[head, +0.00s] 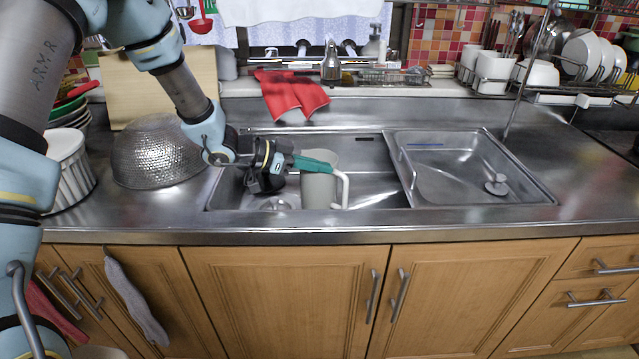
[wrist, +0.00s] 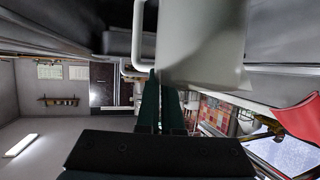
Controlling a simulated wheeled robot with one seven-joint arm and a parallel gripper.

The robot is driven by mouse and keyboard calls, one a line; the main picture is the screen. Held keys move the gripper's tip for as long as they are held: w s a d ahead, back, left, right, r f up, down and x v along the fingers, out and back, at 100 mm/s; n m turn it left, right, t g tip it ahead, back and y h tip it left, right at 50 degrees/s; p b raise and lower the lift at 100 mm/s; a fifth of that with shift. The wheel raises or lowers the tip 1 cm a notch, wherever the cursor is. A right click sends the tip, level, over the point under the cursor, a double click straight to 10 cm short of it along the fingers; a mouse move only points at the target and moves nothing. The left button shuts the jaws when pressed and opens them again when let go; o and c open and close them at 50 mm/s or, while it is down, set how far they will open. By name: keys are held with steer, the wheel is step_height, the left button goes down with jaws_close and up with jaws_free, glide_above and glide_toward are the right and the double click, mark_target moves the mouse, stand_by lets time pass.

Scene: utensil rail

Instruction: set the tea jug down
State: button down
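The tea jug (head: 319,190) is a pale grey, upright vessel with a white handle (head: 344,188) on its right side. In the head view it is in front of the left sink basin, its base at the basin's front edge; I cannot tell whether it touches anything below. My gripper (head: 313,164) reaches in from the left, its green fingers at the jug's upper part. In the wrist view the jug (wrist: 205,45) fills the upper middle, and the fingers (wrist: 160,95) are close together against it beside the handle. They look shut on it; the exact contact is partly hidden.
The left sink basin (head: 375,184) has a drain, and a metal tray (head: 455,172) covers its right side. A metal colander (head: 157,153) and a white ribbed container (head: 69,168) stand left. A red cloth (head: 291,94) hangs behind. The right counter (head: 590,170) is clear.

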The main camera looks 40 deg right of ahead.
mark_target(313, 181)
steer(key=shift+f+p, duration=0.3)
steer(key=shift+f, duration=1.75)
steer(key=shift+f, duration=0.15)
steer(key=c, duration=1.1)
jaws_free()
